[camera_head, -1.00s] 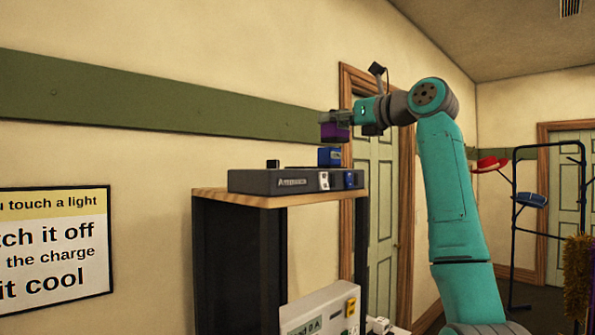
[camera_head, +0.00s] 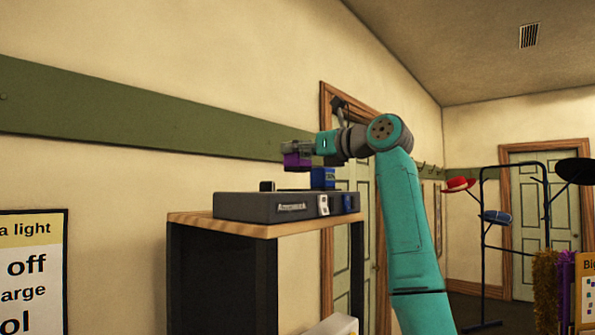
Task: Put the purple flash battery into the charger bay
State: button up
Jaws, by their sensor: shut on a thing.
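The purple flash battery (camera_head: 297,162) hangs from my gripper (camera_head: 297,148), which is shut on it. It is above the dark charger (camera_head: 262,207), apart from it, with a visible gap below. The charger lies on a wooden-topped stand (camera_head: 232,227). A blue battery (camera_head: 323,178) stands up from the charger's right part, just right of and below the purple one. A small dark block (camera_head: 267,186) stands up at the charger's left part. The bay openings on the charger's top are hidden at this low angle.
A wall with a green band (camera_head: 130,115) runs behind the stand. A door (camera_head: 350,240) is behind my arm. A hat rack (camera_head: 484,240) with a red hat (camera_head: 459,184) stands at the right. A sign (camera_head: 30,275) hangs at the left. Air above the charger's left part is clear.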

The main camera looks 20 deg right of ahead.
aim_at(306, 167)
jog(key=shift+s+f, duration=0.1)
jog(key=shift+f, duration=2.1)
jog(key=o, duration=1.5)
jog(key=shift+f, duration=0.15)
jog(key=shift+c, duration=0.2)
jog(key=shift+d, duration=0.15)
jog(key=v, duration=1.1)
jog(key=shift+s+d, duration=0.15)
jog(key=shift+s, duration=0.25)
